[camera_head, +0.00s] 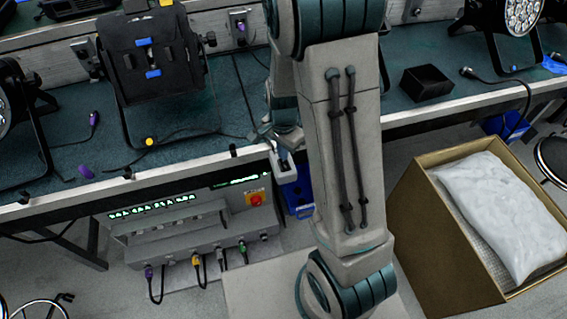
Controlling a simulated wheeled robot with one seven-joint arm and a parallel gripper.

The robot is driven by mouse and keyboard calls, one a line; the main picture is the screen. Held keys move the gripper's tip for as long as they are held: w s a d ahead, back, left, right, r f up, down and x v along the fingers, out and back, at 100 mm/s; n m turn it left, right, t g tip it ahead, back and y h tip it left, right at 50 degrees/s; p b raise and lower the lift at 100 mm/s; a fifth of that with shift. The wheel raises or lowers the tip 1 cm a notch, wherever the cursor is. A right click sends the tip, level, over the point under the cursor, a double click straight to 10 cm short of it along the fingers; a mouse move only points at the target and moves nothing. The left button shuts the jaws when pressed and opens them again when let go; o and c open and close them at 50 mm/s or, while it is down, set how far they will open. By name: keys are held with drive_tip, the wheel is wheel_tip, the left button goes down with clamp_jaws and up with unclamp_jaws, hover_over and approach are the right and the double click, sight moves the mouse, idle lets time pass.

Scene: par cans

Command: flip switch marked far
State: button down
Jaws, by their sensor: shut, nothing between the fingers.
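A grey control box (190,225) hangs below the front edge of the bench, left of my arm. Its face carries glowing green markings (150,208), too small to read, and a red button on a yellow plate (256,199). I cannot make out which switch is marked far. Small black knobs stand along the bench edge, one (233,151) above the box and one (127,173) further left. My gripper (284,163) is partly hidden behind my arm, pointing down at the bench edge, right of the red button. It looks shut and empty.
Coloured plugs and cables (196,262) hang from the box's underside. A blue bin (298,196) is just below my gripper. A black par can (155,70) stands on the bench (222,95). An open cardboard box (430,235) with a white bag (500,210) fills the right floor.

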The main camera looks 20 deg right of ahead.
drive_tip(key=shift+f+b, duration=0.55)
drive_tip(key=shift+f, duration=0.2)
idle(0.3)
wheel_tip(320, 180, up, 7)
drive_tip(key=p, duration=0.6)
drive_tip(key=shift+r, duration=0.1)
idle(0.6)
drive_tip(key=s+r+n+t, duration=0.3)
drive_tip(key=s+r+n, duration=0.9)
drive_tip(key=r, duration=0.6)
drive_tip(key=shift+s+r, duration=0.3)
drive_tip(key=shift+s, duration=0.75)
drive_tip(key=shift+a, duration=0.1)
